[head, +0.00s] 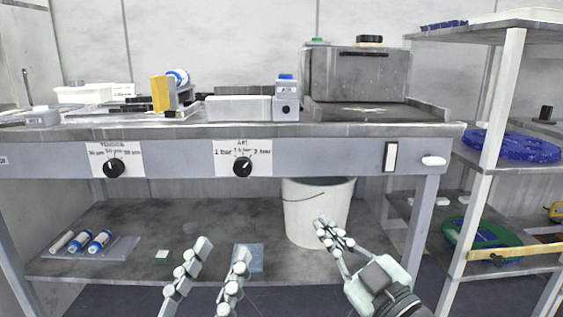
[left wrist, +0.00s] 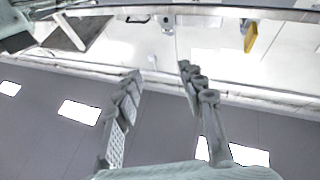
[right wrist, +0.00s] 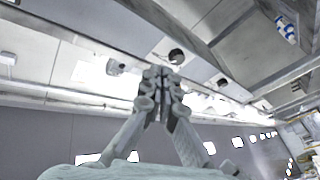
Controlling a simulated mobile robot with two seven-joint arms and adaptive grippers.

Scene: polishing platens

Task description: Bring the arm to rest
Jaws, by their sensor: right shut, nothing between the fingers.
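My left gripper (head: 222,248) is in front of the bench at the height of its lower shelf, with two fingers spread apart and nothing between them. In the left wrist view the same gripper (left wrist: 160,72) is open and empty. My right gripper (head: 325,230) is in front of the white bucket (head: 303,219) and hides a little of it. Its fingers are together. In the right wrist view this gripper (right wrist: 158,73) is shut with nothing held. I cannot tell whether it touches the bucket.
The bench (head: 315,130) spans the view, with two black knobs (head: 113,168) on its front. The lower shelf (head: 200,215) holds blue-and-white bottles (head: 99,241) and a small blue item (head: 249,258). A rack (head: 480,200) with blue and green discs stands at the right.

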